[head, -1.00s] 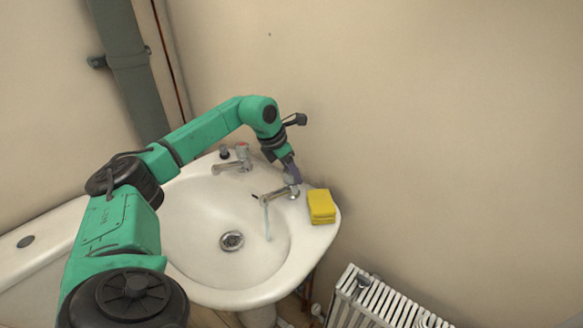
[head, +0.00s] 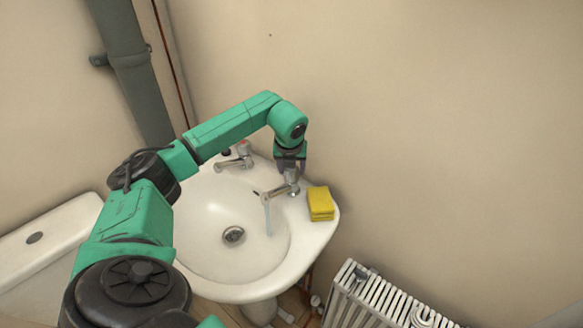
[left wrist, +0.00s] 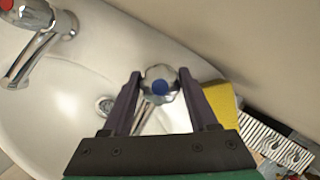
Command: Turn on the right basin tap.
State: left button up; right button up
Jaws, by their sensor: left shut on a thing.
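The right basin tap (head: 280,190) is chrome and stands on the right of the white basin. A thin pale-blue stream of water (head: 268,218) falls from its spout into the bowl. In the left wrist view its knob, the tap handle (left wrist: 158,86), has a blue cap and sits between the fingers of my left gripper (left wrist: 160,76). In the head view my left gripper (head: 290,170) comes down on the tap from above, shut on the handle, and its fingertips partly hide the knob. My right gripper does not show.
The left tap (head: 236,160), with a red cap, stands close to the left of my left wrist. A yellow sponge (head: 320,203) lies on the basin rim just right of the right tap. The wall is close behind. A white radiator (head: 375,300) stands at lower right.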

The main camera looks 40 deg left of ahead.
pick_arm(q)
jog(key=n, duration=0.1)
jog(key=n+y, duration=0.1)
jog(key=n, duration=0.1)
jog(key=n+g, duration=0.1)
jog(key=n, duration=0.1)
jog(key=shift+w+a+r, duration=0.1)
jog(key=shift+w+r, duration=0.05)
jog(key=shift+r, duration=0.1)
dwell(0.4)
jog(key=o, duration=1.1)
jog(key=shift+o, duration=1.4)
jog(key=shift+f, duration=0.1)
